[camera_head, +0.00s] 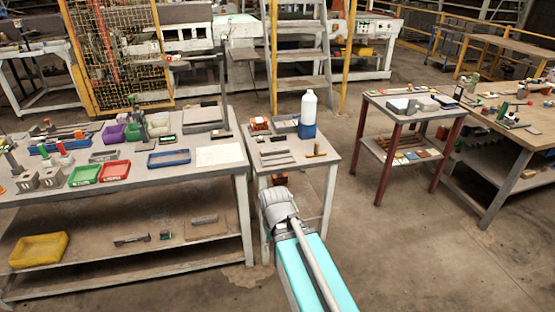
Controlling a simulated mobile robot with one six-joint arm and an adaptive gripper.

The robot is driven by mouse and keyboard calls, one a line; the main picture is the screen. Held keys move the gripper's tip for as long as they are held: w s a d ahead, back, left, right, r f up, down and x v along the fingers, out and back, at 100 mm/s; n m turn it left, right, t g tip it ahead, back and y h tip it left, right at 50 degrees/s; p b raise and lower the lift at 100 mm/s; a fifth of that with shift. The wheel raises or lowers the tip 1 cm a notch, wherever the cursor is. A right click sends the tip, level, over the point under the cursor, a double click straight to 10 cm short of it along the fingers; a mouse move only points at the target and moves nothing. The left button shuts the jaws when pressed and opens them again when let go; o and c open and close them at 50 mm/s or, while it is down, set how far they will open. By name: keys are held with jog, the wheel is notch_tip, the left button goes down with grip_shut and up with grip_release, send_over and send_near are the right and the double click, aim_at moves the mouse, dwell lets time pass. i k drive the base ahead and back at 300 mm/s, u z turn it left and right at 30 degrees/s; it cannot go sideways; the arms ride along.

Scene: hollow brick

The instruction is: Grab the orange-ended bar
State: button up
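I cannot pick out a bar with a clearly orange end at this size. Several thin grey bars (277,153) lie flat on the small middle table (300,172), and their end colours are too small to tell. A brown T-shaped piece (316,151) lies right of them, apart from them. My arm reaches up from the bottom of the picture. Its grey end, my gripper (278,204), shows in front of the small table, below its top in the picture. The fingers are not clear, and I cannot see anything held.
A white bottle (309,108) stands at the back of the small table, behind a blue box (308,131). A long workbench (215,170) with coloured trays is on the left. A red-legged table (425,113) and a wooden bench (530,137) are on the right. Open floor lies between.

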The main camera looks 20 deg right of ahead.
aim_at(283, 149)
jog(key=z, duration=0.05)
jog(key=k, duration=0.15)
jog(key=z, duration=1.9)
jog(key=i, duration=2.5)
jog(key=u, duration=0.05)
